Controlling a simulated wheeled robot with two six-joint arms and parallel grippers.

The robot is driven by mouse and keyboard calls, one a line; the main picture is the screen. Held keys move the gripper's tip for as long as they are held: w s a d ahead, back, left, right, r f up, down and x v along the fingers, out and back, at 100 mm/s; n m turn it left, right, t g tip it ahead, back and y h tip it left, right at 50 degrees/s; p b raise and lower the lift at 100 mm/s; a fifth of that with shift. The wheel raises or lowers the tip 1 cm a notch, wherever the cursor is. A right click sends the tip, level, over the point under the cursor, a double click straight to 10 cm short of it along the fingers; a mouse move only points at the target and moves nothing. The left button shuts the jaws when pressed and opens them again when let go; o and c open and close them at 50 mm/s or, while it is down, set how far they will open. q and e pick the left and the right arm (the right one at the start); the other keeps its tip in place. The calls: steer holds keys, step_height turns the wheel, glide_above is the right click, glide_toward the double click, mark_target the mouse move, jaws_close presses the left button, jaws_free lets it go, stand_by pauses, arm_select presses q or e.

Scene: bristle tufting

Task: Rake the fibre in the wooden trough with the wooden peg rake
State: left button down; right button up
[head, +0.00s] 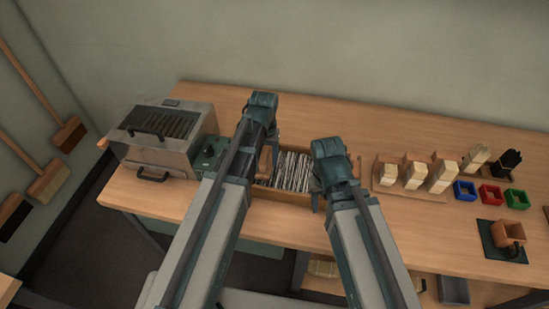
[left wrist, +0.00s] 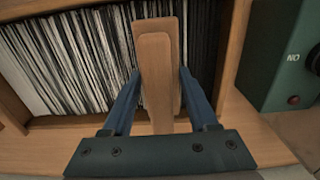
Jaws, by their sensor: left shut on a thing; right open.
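The wooden trough (head: 297,196) stands on the bench in the middle of the head view, with black and white fibre strands (head: 290,172) lying in it. My left gripper (left wrist: 156,100) is shut on the wooden peg rake (left wrist: 158,75), and the rake's wooden body reaches over the fibre in the left wrist view. The rake's pegs are hidden there. In the head view the rake (head: 265,160) shows at the trough's left end, beside my left arm. My right gripper (head: 317,198) is open and empty at the trough's right end, partly hidden by its own wrist.
A grey machine (head: 165,135) with a green control box (head: 208,152) stands left of the trough. To the right are pale fibre bundles (head: 414,172) on a wooden stand, blue (head: 465,191), red (head: 490,195) and green (head: 516,199) bins, and a wooden block clamp (head: 507,234).

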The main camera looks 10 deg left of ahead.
arm_select(q)
steer(key=shift+w+a, duration=0.1)
steer(key=shift+a, duration=2.65)
